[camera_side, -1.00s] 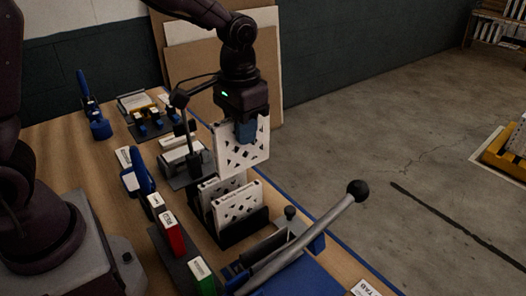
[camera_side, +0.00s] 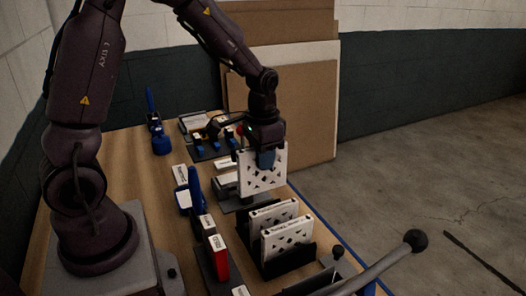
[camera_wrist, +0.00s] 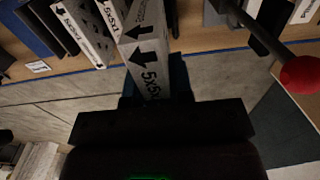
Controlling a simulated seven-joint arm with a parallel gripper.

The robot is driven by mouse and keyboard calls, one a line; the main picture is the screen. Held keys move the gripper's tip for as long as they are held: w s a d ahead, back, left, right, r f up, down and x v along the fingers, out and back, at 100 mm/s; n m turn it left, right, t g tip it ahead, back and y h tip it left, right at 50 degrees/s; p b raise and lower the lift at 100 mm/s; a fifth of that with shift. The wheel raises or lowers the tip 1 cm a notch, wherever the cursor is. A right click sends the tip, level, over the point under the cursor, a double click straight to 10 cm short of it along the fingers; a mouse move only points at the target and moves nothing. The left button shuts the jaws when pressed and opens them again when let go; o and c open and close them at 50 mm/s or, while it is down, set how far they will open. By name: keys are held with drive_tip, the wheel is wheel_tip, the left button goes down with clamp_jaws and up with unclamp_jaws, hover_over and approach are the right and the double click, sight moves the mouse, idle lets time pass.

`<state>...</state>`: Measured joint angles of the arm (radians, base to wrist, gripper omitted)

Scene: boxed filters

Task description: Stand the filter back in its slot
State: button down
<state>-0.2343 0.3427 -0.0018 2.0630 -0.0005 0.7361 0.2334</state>
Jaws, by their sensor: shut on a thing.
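My gripper (camera_side: 266,160) is shut on the top edge of a white filter (camera_side: 262,181) with a cut-out pattern. It holds the filter upright in the air, just behind and above the black rack (camera_side: 292,262). In the wrist view the held filter (camera_wrist: 148,45) shows its edge, with black arrows and "5x5x1" print, between the fingers (camera_wrist: 152,92). Two similar filters, a rear one (camera_side: 274,213) and a front one (camera_side: 288,236), stand in the rack. The held filter and nearby parts hide the rack's rear; I cannot tell the exact gap below it.
A fixture with a red ball knob (camera_wrist: 301,75) stands close by the gripper. A long lever with a black knob (camera_side: 415,240) rises in front right of the rack. Red-faced (camera_side: 219,258) and blue (camera_side: 194,190) items stand left of the rack. Tan boards (camera_side: 285,95) lean behind.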

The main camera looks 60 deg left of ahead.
sight(262, 186)
drive_tip(key=shift+f, duration=2.35)
drive_tip(key=shift+f, duration=0.1)
drive_tip(key=shift+f, duration=1.15)
drive_tip(key=shift+f, duration=0.3)
drive_tip(key=shift+f, duration=0.95)
drive_tip(key=shift+f, duration=0.4)
drive_tip(key=shift+f, duration=0.6)
